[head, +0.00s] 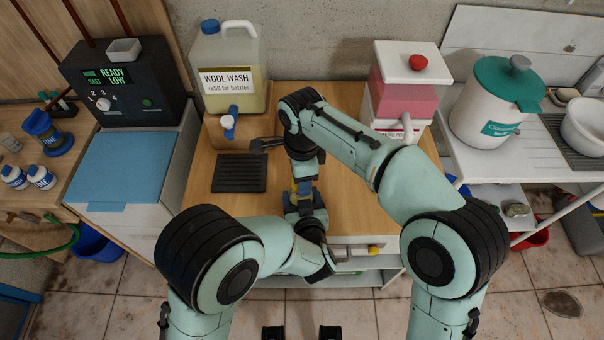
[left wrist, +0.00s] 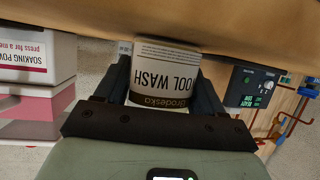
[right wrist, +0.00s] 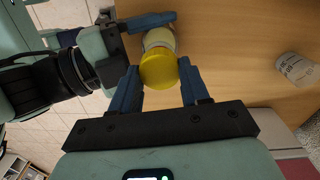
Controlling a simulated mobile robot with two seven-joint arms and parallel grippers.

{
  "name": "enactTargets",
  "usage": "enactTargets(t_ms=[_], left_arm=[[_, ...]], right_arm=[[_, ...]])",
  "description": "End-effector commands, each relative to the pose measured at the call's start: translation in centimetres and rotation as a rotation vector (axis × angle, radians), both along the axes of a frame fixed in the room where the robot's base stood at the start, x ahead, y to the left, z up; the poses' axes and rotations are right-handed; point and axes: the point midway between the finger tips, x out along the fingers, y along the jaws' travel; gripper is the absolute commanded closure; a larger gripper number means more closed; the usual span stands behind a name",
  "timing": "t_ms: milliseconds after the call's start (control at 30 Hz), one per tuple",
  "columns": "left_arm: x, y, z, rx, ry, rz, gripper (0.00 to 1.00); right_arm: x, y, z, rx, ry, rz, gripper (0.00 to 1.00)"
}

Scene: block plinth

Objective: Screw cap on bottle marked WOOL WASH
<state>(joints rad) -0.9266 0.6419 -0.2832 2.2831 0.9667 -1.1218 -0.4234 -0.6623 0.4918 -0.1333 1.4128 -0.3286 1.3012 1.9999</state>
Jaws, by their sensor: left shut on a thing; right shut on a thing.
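The WOOL WASH bottle (left wrist: 160,75) shows its label upside down between my left gripper's fingers (left wrist: 162,85) in the left wrist view. My left gripper is shut on it. A yellow cap (right wrist: 158,68) is between my right gripper's fingers (right wrist: 158,88) in the right wrist view, directly over the pale bottle top. My right gripper is shut on the cap. Whether the cap is seated or apart from the neck cannot be told. In the head view both grippers meet over the wooden counter (head: 350,215), and my right gripper (head: 304,188) and arms hide most of the bottle.
A large WOOL WASH refill jug (head: 228,95) stands behind on a wooden block, with a black ribbed mat (head: 239,173) in front. A pink-and-white soaking powder box (head: 408,85) stands at the back right. A white labelled container (right wrist: 295,68) is on the counter.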

Motion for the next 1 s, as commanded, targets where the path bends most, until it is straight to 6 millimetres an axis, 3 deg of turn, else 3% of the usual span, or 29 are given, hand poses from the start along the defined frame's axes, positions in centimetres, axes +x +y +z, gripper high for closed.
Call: enactTargets(t_ms=[933, 967, 1000], left_arm=[[0.0, 0.0, 0.0, 0.0, -0.001, 0.0, 0.86], [0.0, 0.0, 0.0, 0.0, -0.001, 0.0, 1.0], [0.0, 0.0, 0.0, 0.0, -0.001, 0.0, 1.0]], right_arm=[[0.0, 0.0, -1.2, -0.001, 0.001, 0.001, 0.82], [0.0, 0.0, -1.1, 0.0, 0.0, 0.0, 0.82], [0.0, 0.0, -1.1, 0.0, 0.0, -0.006, 0.82]])
